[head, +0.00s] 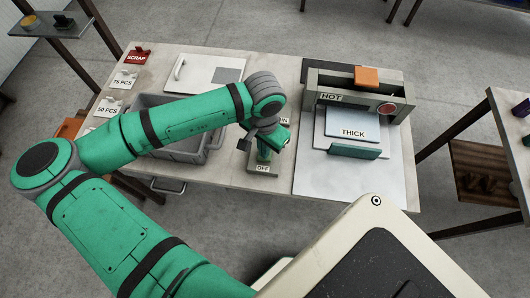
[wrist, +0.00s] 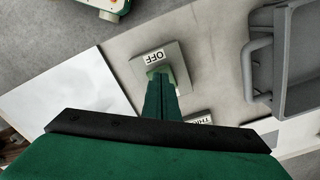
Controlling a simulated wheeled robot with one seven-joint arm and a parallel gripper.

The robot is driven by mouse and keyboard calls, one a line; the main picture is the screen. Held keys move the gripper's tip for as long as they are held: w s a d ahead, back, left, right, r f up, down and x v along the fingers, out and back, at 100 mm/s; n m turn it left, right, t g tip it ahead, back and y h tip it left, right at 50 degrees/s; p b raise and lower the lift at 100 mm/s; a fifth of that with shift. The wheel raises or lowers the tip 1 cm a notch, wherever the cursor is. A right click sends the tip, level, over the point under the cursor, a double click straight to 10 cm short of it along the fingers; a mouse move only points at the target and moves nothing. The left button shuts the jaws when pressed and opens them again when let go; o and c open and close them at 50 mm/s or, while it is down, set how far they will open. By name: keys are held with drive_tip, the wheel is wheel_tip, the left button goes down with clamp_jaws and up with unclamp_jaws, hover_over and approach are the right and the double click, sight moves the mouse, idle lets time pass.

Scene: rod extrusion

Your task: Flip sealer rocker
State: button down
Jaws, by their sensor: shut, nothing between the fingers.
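The rocker switch has a grey-green base (head: 262,174) with a white OFF label at its near end, on the table left of the sealer (head: 352,90). In the wrist view the base (wrist: 137,68) and its upside-down OFF label show just beyond my fingertips. A pale green part (wrist: 182,76) of the switch shows beside the fingertips. My gripper (head: 264,157) is shut and empty, pointing down at the switch. In the wrist view my gripper (wrist: 160,74) overlaps the base; I cannot tell whether it touches. My fingers and wrist hide most of the rocker and its far end.
The sealer carries HOT and THICK labels, an orange block (head: 367,77) and a red round button (head: 387,109). A grey bin (head: 184,155) stands left of the switch, with a white board (head: 203,72) behind it. Labelled cards and a red SCRAP tag (head: 137,57) line the left edge.

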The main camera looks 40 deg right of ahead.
drive_tip(key=shift+f, duration=0.7)
idle(0.9)
wheel_tip(320, 180, up, 7)
idle(1.0)
idle(0.4)
